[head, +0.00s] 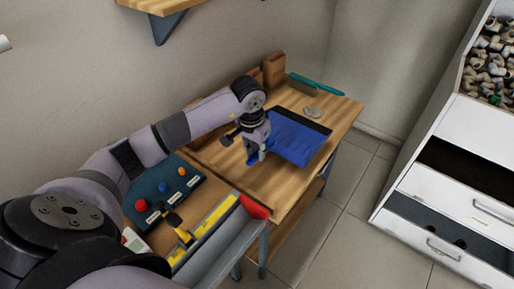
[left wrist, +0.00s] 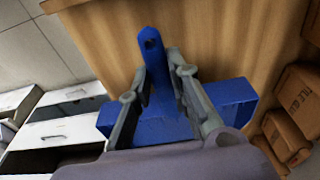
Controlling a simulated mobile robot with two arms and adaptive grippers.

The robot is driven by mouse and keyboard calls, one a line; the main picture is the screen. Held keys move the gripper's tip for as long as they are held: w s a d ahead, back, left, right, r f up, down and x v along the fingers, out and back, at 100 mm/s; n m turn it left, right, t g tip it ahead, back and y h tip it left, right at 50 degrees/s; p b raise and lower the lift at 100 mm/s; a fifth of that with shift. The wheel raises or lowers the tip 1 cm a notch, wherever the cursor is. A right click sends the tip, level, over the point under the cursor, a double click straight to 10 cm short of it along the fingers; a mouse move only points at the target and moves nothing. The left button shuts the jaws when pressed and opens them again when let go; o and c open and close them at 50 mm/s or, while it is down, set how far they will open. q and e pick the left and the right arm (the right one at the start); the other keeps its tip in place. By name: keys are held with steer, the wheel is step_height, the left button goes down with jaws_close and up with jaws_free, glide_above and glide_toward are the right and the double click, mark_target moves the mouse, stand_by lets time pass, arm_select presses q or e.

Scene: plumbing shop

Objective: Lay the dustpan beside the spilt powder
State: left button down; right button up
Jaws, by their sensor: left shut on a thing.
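The blue dustpan (head: 298,138) is over the right part of the wooden bench, with its dark front edge toward the back right. My left gripper (head: 253,154) is shut on its handle. In the left wrist view the handle (left wrist: 154,65) stands between the two fingers (left wrist: 158,80), and the wide pan (left wrist: 232,98) is partly hidden behind them. I cannot tell whether the dustpan touches the bench. A small pale, round patch (head: 313,111), seemingly the spilt powder, lies on the bench just beyond the pan's dark edge. My right gripper is out of view.
A teal brush-like thing (head: 318,84) lies at the bench's back edge, near brown boxes (head: 274,69). White drawers (head: 455,185) stand right, across open floor.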

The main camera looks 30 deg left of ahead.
arm_select(q)
steer(key=shift+w+f+b, duration=0.1)
steer(key=shift+f+b, duration=0.5)
steer(key=shift+f, duration=0.7)
steer(key=shift+f+b, duration=1.8)
steer(key=shift+b, duration=0.1)
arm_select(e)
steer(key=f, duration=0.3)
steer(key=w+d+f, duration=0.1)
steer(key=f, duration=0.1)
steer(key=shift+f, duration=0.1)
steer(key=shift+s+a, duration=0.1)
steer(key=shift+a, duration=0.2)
arm_select(q)
steer(key=c, duration=1.4)
jaws_free()
steer(key=shift+f, duration=0.1)
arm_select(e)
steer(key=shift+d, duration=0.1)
arm_select(q)
steer(key=r, duration=0.4)
steer(key=s+r, duration=0.1)
steer(key=r, duration=0.3)
steer(key=s+r, duration=0.1)
steer(key=r, duration=0.3)
steer(key=shift+a, duration=0.1)
